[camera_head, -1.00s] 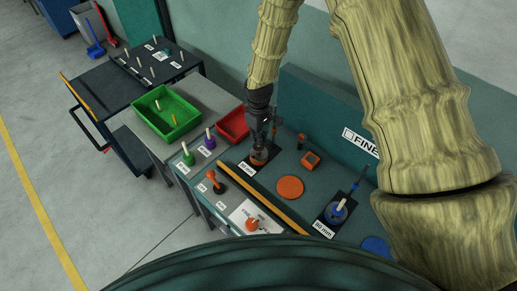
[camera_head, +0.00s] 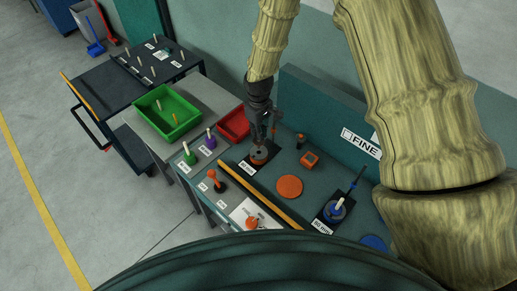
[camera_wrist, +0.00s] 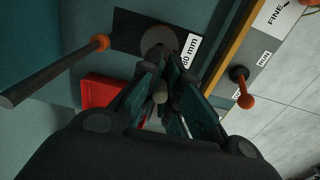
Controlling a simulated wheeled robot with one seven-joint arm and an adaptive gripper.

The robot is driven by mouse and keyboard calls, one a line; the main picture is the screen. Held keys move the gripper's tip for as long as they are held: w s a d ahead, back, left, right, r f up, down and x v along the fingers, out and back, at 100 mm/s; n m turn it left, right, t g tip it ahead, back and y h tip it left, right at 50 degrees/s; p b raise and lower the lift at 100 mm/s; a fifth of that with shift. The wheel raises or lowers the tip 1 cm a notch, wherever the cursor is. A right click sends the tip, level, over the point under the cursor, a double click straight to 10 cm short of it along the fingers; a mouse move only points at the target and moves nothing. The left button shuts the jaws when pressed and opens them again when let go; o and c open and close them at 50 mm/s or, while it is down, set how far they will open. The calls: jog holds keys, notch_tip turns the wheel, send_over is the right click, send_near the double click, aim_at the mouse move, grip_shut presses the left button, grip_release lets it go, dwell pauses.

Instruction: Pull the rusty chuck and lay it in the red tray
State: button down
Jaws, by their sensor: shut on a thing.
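Whether the disc is lifted off the plate I cannot tell. The red tray (camera_head: 233,125) lies just left of and behind my gripper; its edge also shows in the wrist view (camera_wrist: 97,92).
A green bin (camera_head: 166,113) stands left of the red tray. An orange square block (camera_head: 310,159) and orange disc (camera_head: 289,187) lie to the right, a blue chuck station (camera_head: 335,209) further right. A yellow strip (camera_head: 272,204) runs along the bench front. A dark rod (camera_wrist: 55,72) stands beside the gripper.

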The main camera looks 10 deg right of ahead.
dwell(0.4)
jog(key=shift+r+p, duration=1.25)
jog(key=shift+r, duration=0.75)
